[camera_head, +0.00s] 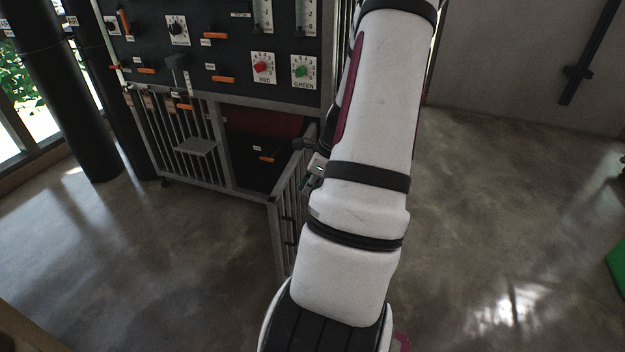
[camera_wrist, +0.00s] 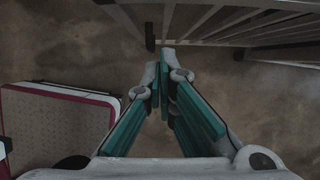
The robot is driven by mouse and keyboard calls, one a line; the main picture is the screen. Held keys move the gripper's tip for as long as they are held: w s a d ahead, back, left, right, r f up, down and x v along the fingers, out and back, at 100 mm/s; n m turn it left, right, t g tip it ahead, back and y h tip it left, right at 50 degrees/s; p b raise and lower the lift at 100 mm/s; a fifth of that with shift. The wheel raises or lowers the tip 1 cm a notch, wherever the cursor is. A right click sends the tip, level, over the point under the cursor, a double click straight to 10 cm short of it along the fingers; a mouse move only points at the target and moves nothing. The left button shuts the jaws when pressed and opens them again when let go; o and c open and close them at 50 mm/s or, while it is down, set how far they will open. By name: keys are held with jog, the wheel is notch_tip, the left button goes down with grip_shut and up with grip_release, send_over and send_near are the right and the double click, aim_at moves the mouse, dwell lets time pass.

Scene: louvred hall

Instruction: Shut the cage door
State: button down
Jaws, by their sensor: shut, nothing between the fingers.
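The cage door (camera_head: 289,205) is a grey barred frame in the head view. It stands open, swung out toward me from the right side of the cage front (camera_head: 228,140). My gripper (camera_head: 309,181) shows only partly beside the door's upper right part, with my arm hiding the rest. In the wrist view my gripper (camera_wrist: 163,68) has its teal fingers together at the tips, with nothing between them. Grey bars (camera_wrist: 240,22) run across the top right there, just beyond the fingertips. I cannot tell whether the fingers touch them.
The cage opening shows a dark box with an orange handle (camera_head: 268,157) and a dark red shape (camera_head: 265,120) inside. Above is a control panel (camera_head: 225,45) with knobs and levers. Black columns (camera_head: 75,90) stand at left.

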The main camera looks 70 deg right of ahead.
jog(key=shift+w+a+f+b, duration=0.1)
jog(key=shift+w+a+b, duration=0.1)
jog(key=shift+w, duration=0.85)
jog(key=shift+w+a+f+b, duration=0.1)
jog(key=shift+w+b, duration=0.1)
jog(key=shift+w, duration=0.8)
